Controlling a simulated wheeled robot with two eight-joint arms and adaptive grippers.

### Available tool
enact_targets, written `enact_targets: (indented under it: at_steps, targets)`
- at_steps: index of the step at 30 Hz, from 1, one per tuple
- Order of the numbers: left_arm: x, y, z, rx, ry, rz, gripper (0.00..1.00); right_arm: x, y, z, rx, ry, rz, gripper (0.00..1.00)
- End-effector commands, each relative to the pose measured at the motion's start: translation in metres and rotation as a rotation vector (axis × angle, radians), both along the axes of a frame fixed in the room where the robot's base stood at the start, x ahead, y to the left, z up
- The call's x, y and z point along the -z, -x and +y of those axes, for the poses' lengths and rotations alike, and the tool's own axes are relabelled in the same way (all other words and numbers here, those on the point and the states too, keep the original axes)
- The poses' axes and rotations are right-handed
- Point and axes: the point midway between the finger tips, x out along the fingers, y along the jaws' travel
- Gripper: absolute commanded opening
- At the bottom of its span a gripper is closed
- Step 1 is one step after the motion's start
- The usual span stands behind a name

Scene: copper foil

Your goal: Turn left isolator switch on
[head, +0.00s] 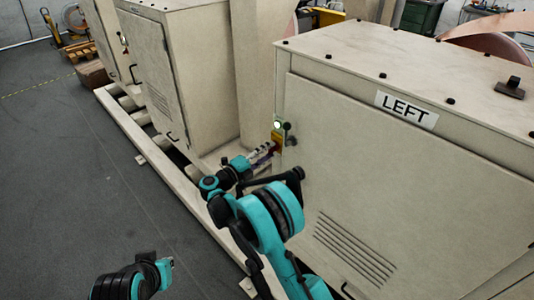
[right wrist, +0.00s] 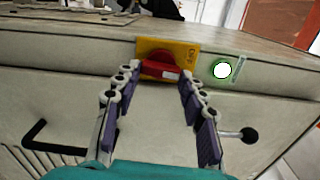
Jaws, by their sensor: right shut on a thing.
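The isolator switch is a red knob (right wrist: 155,63) on a yellow plate (right wrist: 183,50), at the edge of the grey cabinet marked LEFT (head: 405,110). In the head view the yellow plate (head: 278,137) is small, and the knob is mostly hidden by my gripper. My right gripper (right wrist: 160,73) has its purple-padded fingers on both sides of the red knob and is shut on it; it also shows in the head view (head: 265,152). A black and teal part of my left arm shows at the lower left of the head view, with no fingers visible.
A lit white-green lamp (right wrist: 222,69) sits beside the switch. A black door handle (right wrist: 50,138) and a round-ended knob (right wrist: 248,135) stick out from the cabinet. Another cabinet (head: 185,70) stands to the left. The grey floor (head: 70,170) at left is open.

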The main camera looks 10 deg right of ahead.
Motion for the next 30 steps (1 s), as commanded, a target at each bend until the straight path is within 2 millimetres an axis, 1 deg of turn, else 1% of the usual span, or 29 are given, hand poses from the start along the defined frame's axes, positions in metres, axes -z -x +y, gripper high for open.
enact_targets:
  at_steps: [15, 21, 30]
  targets:
    - [0.0062, 0.0, 0.0, 0.0, 0.0, 0.0, 0.0, 0.003, -0.0007, 0.0006, 0.0, -0.259, -0.387, 0.12]
    - [0.0073, -0.0001, 0.0, 0.0, 0.0, 0.0, 0.0, 0.0034, -0.0011, 0.0009, 0.0, -0.33, -0.494, 0.12]
    - [0.0081, 0.0, 0.0, 0.0, 0.0, 0.0, 0.0, 0.0037, -0.0013, 0.0011, 0.0, -0.386, -0.579, 0.12]
